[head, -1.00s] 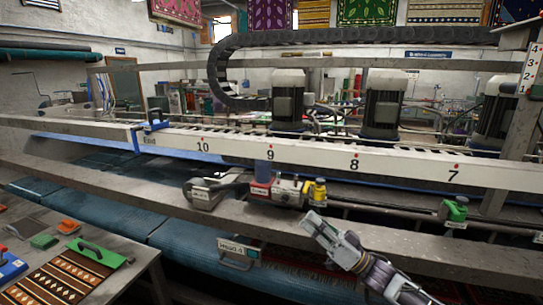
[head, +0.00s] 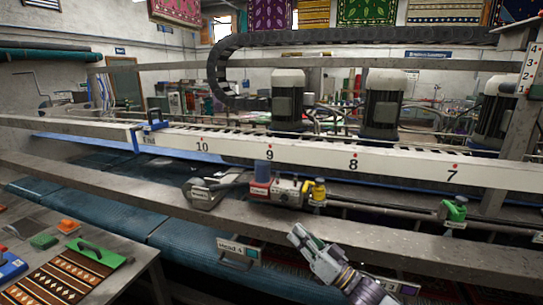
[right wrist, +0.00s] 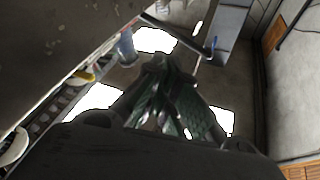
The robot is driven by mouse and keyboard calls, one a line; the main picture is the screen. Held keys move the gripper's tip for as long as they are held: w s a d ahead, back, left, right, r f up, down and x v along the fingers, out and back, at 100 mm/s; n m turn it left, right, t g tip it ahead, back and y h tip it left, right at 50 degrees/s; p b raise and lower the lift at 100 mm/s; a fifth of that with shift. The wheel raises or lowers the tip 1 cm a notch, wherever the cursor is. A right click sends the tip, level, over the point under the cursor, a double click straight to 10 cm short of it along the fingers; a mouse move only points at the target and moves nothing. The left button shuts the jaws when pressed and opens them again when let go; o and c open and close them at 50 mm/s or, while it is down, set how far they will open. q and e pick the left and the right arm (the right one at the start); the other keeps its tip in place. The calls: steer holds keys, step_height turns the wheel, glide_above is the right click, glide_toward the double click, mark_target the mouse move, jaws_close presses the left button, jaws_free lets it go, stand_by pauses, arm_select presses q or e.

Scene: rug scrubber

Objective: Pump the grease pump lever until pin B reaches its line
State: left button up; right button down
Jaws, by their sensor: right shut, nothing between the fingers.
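My left gripper is out of view.
A yellow valve (head: 318,191) is right of the pump and a green valve (head: 455,210) farther right. The grey beam (head: 340,228) runs along the front. A white numbered rail (head: 310,157) passes behind. A table with a patterned rug (head: 65,274) stands at lower left.

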steer(key=s+d+f+m+g+h, duration=0.2)
steer(key=s+f+h, duration=0.2)
steer(key=f+h, duration=0.3)
steer(key=s+d+f+m+g+h, duration=0.1)
steer(key=s+d+f+m+h, duration=0.15)
steer(key=f+h, duration=0.45)
steer(key=s+d+f+n+g+h, duration=0.1)
steer(key=s+d+f+g, duration=0.4)
steer(key=s, duration=0.5)
steer(key=s+d+f+g+h, duration=0.1)
steer(key=s+d+f+g, duration=0.2)
steer(key=s+d+f, duration=0.55)
steer(key=s+a+f+g, duration=0.1)
steer(key=s+a+f, duration=0.15)
steer(key=f, duration=1.35)
steer(key=s+a+f+g, duration=0.1)
steer(key=s+f, duration=0.2)
steer(key=f, duration=1.2)
steer(key=s+d+f, duration=0.2)
steer(key=s+f, duration=0.7)
steer(key=s, duration=0.2)
steer(key=s+d+f, duration=0.2)
steer(key=s+f, duration=0.8)
steer(key=shift+s+f+g, duration=0.25)
steer(key=shift+s+g, duration=0.1)
steer(key=shift+g, duration=0.05)
steer(key=shift+d+n, duration=0.1)
steer(key=shift+n, duration=0.15)
